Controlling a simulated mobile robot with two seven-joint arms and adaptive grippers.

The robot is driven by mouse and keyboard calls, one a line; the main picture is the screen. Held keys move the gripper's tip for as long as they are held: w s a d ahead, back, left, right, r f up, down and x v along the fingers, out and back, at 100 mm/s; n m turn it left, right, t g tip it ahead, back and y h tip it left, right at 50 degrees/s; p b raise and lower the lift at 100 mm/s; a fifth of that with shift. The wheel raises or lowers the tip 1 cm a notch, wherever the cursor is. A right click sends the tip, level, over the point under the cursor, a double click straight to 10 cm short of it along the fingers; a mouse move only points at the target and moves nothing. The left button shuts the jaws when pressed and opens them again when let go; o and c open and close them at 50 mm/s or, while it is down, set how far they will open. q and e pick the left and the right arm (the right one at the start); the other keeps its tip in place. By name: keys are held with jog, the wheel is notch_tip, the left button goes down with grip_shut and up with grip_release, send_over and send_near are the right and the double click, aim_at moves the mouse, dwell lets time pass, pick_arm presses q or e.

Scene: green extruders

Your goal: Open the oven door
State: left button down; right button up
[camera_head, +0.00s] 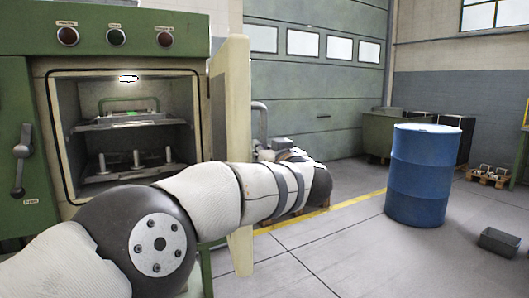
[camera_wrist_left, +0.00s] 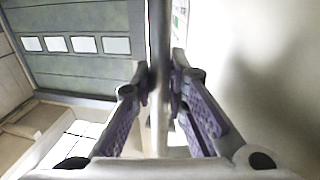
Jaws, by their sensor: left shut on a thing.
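The green oven (camera_head: 25,80) stands at the left of the head view. Its cream door (camera_head: 238,120) is swung out to the right, edge towards me, and the chamber (camera_head: 90,155) is open to view. My left arm crosses in front of the door's lower part; its gripper does not show clearly in the head view. In the left wrist view my left gripper (camera_wrist_left: 161,85) is shut on an upright metal bar, the door handle (camera_wrist_left: 160,40). The pale door face (camera_wrist_left: 265,95) fills the right of that view. My right gripper is not in view.
Inside the oven are a shelf (camera_head: 130,124) and several metal posts. A lever (camera_head: 20,160) sits on the green panel at left. A blue barrel (camera_head: 422,175) and a small dark bin (camera_head: 503,242) stand at right. Floor between door and barrel is clear.

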pick_arm(q)
jog(key=shift+a, duration=0.1)
jog(key=c, duration=1.6)
grip_release()
jog(key=shift+o, duration=0.2)
jog(key=v, duration=1.2)
